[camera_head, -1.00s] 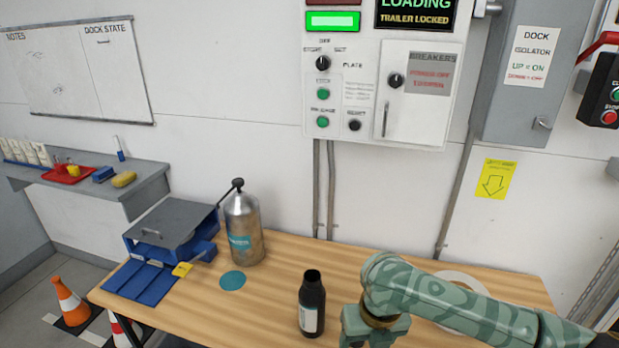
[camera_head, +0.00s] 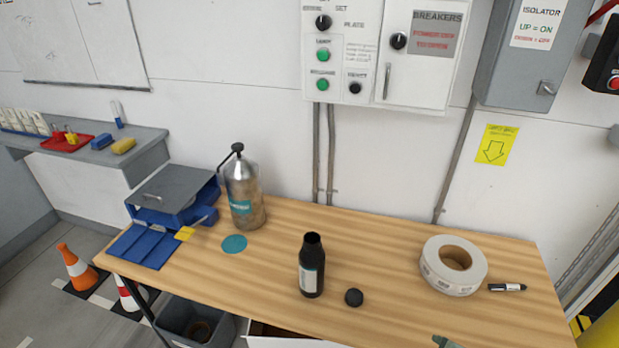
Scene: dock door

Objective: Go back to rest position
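Only a small green tip of my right arm shows at the bottom edge of the head view, right of centre; its fingers cannot be made out. My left gripper is not in view. On the wooden table (camera_head: 400,310) a black bottle (camera_head: 312,268) with a pale label stands upright with its top open. A round black cap (camera_head: 354,297) lies on the table just right of it.
A metal flask (camera_head: 243,195) stands at the back left by a blue bin with a grey lid (camera_head: 174,193). A roll of labels (camera_head: 453,265) and a marker (camera_head: 507,287) lie at the right. A grey tub (camera_head: 194,318) is below the table. Cones (camera_head: 77,266) stand left.

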